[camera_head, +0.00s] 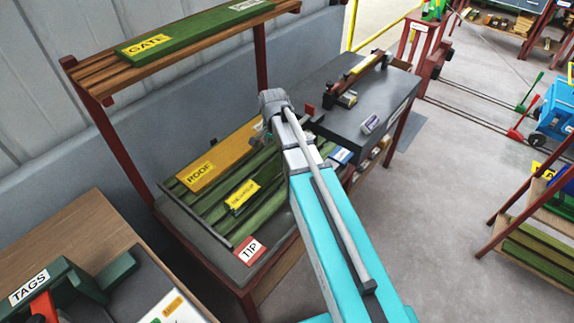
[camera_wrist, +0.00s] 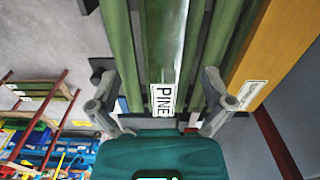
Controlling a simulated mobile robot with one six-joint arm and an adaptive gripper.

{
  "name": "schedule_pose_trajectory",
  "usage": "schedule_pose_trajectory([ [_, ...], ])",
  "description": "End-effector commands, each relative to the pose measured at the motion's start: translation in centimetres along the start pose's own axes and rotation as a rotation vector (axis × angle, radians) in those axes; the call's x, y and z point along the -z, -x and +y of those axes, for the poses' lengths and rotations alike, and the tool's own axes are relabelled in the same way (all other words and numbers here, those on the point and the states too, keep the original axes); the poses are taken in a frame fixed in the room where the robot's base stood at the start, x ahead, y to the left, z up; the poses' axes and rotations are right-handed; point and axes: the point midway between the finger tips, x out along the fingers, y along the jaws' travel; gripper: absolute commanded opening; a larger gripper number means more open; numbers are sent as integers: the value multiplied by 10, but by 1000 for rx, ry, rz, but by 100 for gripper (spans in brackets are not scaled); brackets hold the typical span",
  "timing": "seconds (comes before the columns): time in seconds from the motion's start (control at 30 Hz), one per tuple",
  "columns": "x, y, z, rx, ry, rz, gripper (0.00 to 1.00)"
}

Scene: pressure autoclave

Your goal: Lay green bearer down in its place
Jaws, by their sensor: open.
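Several long green bars lie side by side on the bench tray in the head view. One green bar (camera_wrist: 165,50) has a white PINE label and runs between the fingers of my gripper (camera_wrist: 160,112) in the wrist view. The fingers are spread, with gaps to the bar on both sides. Another green bar carries a yellow label (camera_head: 242,194) in the head view. I cannot tell for certain which bar is the green bearer. My arm hides the far end of the bars and most of my gripper in the head view.
An ochre ROOF board (camera_head: 222,157) lies behind the bars. A wooden shelf (camera_head: 97,78) with a green GATE board (camera_head: 190,32) stands above them. A red TIP tag (camera_head: 250,250) marks the bench front.

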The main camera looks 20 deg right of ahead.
Motion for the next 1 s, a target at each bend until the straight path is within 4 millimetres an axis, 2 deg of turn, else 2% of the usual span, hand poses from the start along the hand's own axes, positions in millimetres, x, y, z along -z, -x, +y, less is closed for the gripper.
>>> schedule_pose_trajectory([
  [0.17,-17,0,28,-1,150,0,100],
  [0.4,-49,0,77,-1,478,0,100],
  [0.6,-71,0,112,-2,734,0,100],
  [0.8,-81,0,128,-2,870,-1,100],
  [1.0,-82,0,129,-2,893,-1,100],
])
